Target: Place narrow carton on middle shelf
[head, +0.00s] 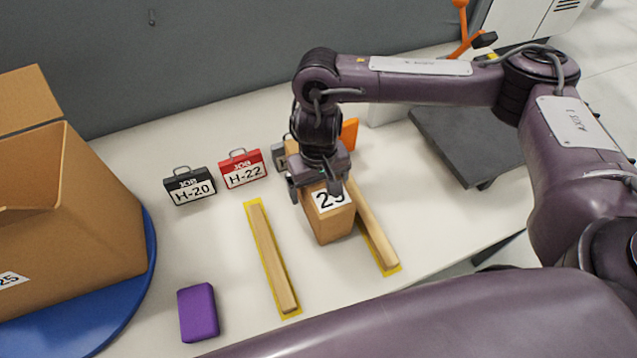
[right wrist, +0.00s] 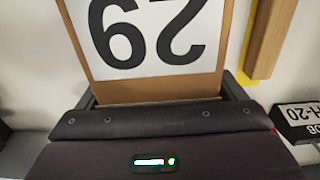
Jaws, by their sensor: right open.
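The narrow brown carton (head: 337,224) stands on the table between two wooden strips, with a white number label on its top. The carton also shows large in the right wrist view (right wrist: 152,88), its label reading 29 upside down. My right gripper (head: 318,190) is right over the carton, pointing down, its jaws open with the carton's top between or just below the fingers; contact cannot be told. The gripper and wrist hide part of the carton's far end. My left gripper is not in view. No middle shelf can be made out.
Wooden strips on yellow marks lie left (head: 271,258) and right (head: 374,230) of the carton. Black H-20 (head: 190,186) and red H-22 (head: 242,168) job tags stand behind. A purple block (head: 198,312), an open large box (head: 85,215) on a blue disc (head: 135,290) and a dark platform (head: 465,145) are around.

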